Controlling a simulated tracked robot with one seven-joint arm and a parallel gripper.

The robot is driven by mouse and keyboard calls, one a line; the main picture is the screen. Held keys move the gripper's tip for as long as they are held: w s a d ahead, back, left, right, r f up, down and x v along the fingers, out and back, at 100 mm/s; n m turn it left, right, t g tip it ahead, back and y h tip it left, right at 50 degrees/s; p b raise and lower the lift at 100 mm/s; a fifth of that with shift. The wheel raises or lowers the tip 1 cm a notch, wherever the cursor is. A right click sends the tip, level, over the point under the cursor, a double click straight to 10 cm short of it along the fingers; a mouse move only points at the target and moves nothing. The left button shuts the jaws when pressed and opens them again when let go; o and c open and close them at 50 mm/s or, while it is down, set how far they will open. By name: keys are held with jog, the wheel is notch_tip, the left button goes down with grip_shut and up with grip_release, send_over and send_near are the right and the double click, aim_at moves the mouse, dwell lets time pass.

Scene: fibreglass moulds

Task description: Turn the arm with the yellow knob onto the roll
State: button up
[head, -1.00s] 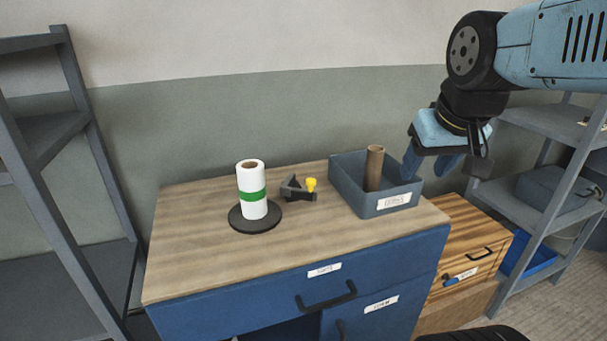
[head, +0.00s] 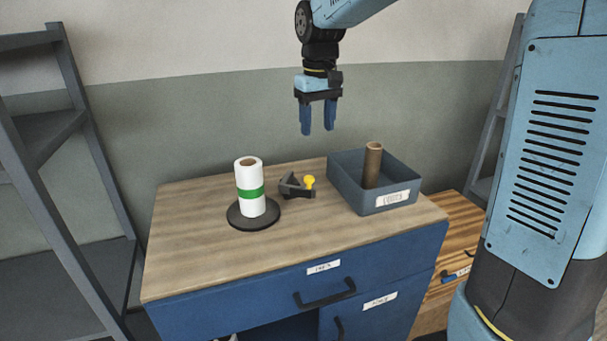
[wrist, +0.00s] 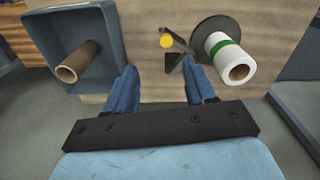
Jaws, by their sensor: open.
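A white roll with a green band (head: 250,188) stands upright on a round black base on the bench top. Right of it is a dark grey arm (head: 294,188) with a yellow knob (head: 309,181) at its end, apart from the roll. In the wrist view the yellow knob (wrist: 166,41) shows beyond and between my fingers, with the roll (wrist: 232,62) at right. My gripper (head: 319,132) hangs above and behind the bench, fingers pointing down, open and empty. It is well above the knob and slightly right of it.
A grey-blue bin (head: 390,200) with a brown cardboard tube (head: 373,166) stands at the right of the bench top (head: 205,255). The front and left of the bench top are clear. A grey shelf (head: 50,130) stands at left.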

aim_at(309, 178)
jog(key=f, duration=0.5)
jog(key=w+a+f, duration=0.1)
jog(key=f, duration=0.8)
jog(key=shift+w+a+f, duration=0.2)
jog(key=shift+a+f, duration=0.15)
grip_shut()
